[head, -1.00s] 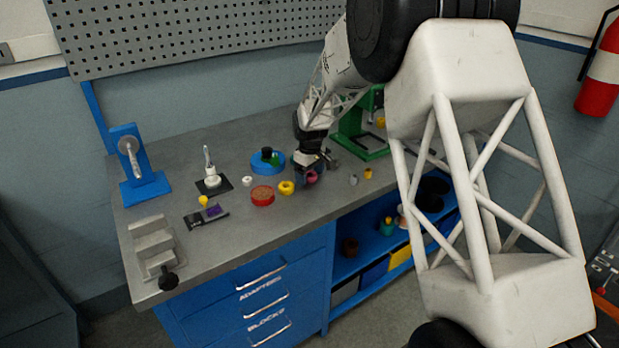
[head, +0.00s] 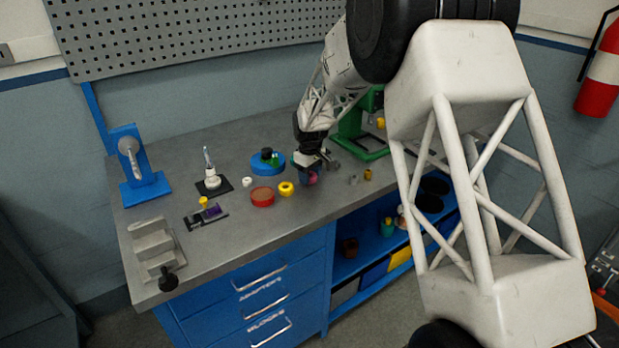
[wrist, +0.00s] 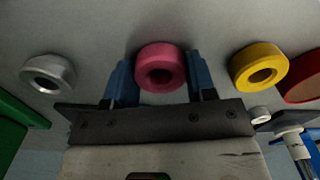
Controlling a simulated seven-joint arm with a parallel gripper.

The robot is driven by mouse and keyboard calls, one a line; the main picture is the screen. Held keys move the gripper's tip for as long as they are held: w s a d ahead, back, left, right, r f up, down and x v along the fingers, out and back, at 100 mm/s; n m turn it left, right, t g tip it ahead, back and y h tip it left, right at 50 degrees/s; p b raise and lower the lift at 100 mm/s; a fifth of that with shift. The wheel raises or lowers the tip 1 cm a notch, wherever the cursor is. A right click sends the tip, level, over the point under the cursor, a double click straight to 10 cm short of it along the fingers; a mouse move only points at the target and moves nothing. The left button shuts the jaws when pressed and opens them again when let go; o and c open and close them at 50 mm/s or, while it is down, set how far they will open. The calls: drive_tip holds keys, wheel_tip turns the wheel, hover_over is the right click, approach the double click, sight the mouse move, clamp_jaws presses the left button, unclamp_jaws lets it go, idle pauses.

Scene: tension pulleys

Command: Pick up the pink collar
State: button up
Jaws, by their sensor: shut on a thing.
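I cannot tell whether the collar is off the bench surface.
A yellow collar (head: 286,188) and a red round piece (head: 262,196) lie to the left on the bench (head: 240,235). A silver collar (wrist: 48,73) lies on the other side. A green stand (head: 352,135) is behind.

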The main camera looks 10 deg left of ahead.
drive_tip(key=shift+r, duration=0.1)
drive_tip(key=shift+r, duration=0.75)
wheel_tip(320, 180, up, 2)
drive_tip(key=shift+r, duration=0.1)
drive_tip(key=s+d, duration=0.2)
drive_tip(key=s, duration=0.3)
drive_tip(key=s+d, duration=0.2)
drive_tip(key=s, duration=0.2)
drive_tip(key=s+d+r, duration=0.1)
drive_tip(key=s+d, duration=0.1)
drive_tip(key=s, duration=0.3)
drive_tip(key=shift+s+d, duration=0.1)
drive_tip(key=shift+s, duration=0.25)
